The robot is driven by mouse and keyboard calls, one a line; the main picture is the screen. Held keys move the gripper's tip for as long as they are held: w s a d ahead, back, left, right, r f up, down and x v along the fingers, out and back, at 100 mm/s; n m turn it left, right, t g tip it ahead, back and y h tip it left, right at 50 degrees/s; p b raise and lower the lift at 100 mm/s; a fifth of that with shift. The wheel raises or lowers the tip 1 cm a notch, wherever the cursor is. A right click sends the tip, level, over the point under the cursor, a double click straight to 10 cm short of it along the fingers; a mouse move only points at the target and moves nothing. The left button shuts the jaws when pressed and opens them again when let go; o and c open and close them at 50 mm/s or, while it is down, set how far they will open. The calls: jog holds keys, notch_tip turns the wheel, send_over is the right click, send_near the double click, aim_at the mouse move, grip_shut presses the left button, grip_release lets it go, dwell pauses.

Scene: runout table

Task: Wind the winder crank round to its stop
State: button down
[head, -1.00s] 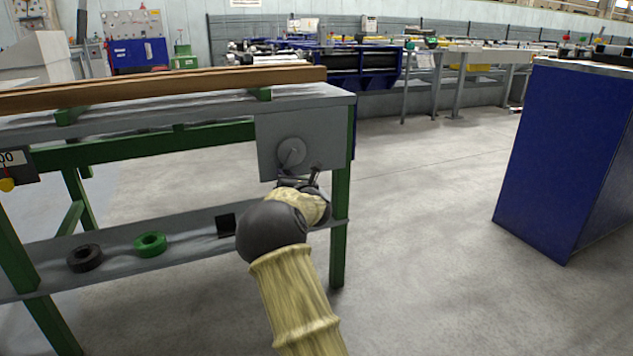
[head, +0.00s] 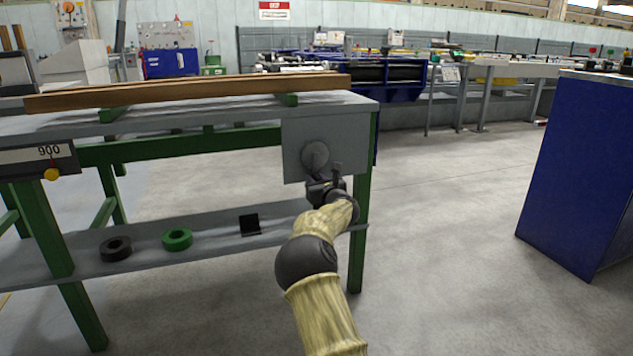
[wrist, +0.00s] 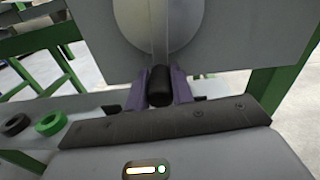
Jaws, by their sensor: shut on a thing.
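The winder's round grey disc (head: 315,156) is mounted on a grey plate (head: 352,140) at the right end of the table. In the wrist view the disc (wrist: 160,22) is at the top, and a crank arm (wrist: 160,52) hangs down from it to a black crank handle (wrist: 160,86). My gripper (head: 325,185) is at the lower part of the disc. In the wrist view its two purple fingers sit either side of the handle, shut on it. In the head view my gripper hides most of the handle.
Wooden boards (head: 190,90) lie on the table top. The lower shelf (head: 215,225) holds a black ring (head: 115,248), a green ring (head: 177,239) and a small black block (head: 250,224). A dial reading 900 (head: 40,158) is at the left. A blue cabinet (head: 585,170) stands at the right, with clear floor between.

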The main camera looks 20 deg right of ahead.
jog(key=shift+d, duration=0.1)
jog(key=c, duration=1.2)
grip_release()
jog(key=shift+w, duration=0.15)
jog(key=shift+d, duration=0.15)
jog(key=shift+s, duration=0.7)
jog(key=s+d+p, duration=0.1)
jog(key=s+p, duration=0.5)
jog(key=s, duration=1)
jog(key=shift+d, duration=0.15)
jog(key=shift+s+d, duration=0.1)
